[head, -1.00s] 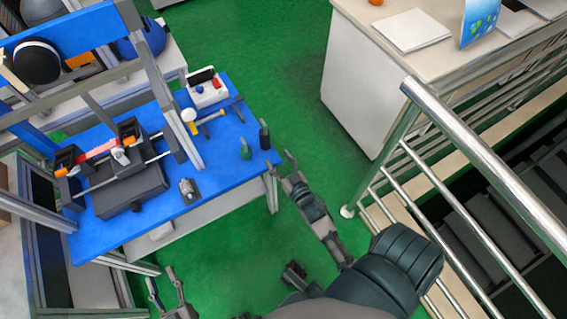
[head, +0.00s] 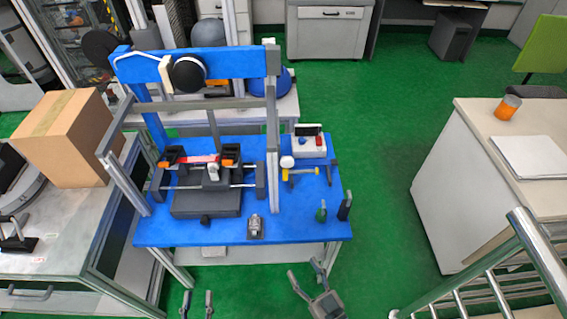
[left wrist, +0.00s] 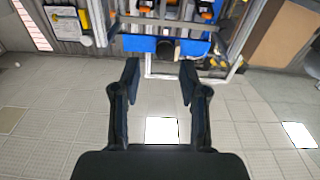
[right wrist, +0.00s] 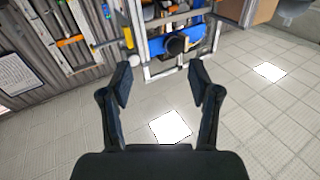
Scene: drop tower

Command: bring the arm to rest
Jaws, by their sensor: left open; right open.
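My left gripper (head: 197,303) is at the bottom edge of the head view, in front of the blue table's near legs, with its two fingers apart. My right gripper (head: 305,276) is to its right, near the table's front right corner, also open. In the left wrist view my left gripper (left wrist: 160,72) is empty, with bare tiled floor between its fingers. In the right wrist view my right gripper (right wrist: 160,72) is empty too. Most of both arms is out of the head view.
The blue table (head: 226,233) carries a drop tower frame (head: 275,150), a dark carriage device (head: 205,203) and small tools. A cardboard box (head: 68,138) stands left on a bench. A white counter (head: 445,200) and metal railing (head: 540,258) are right. Green floor between is clear.

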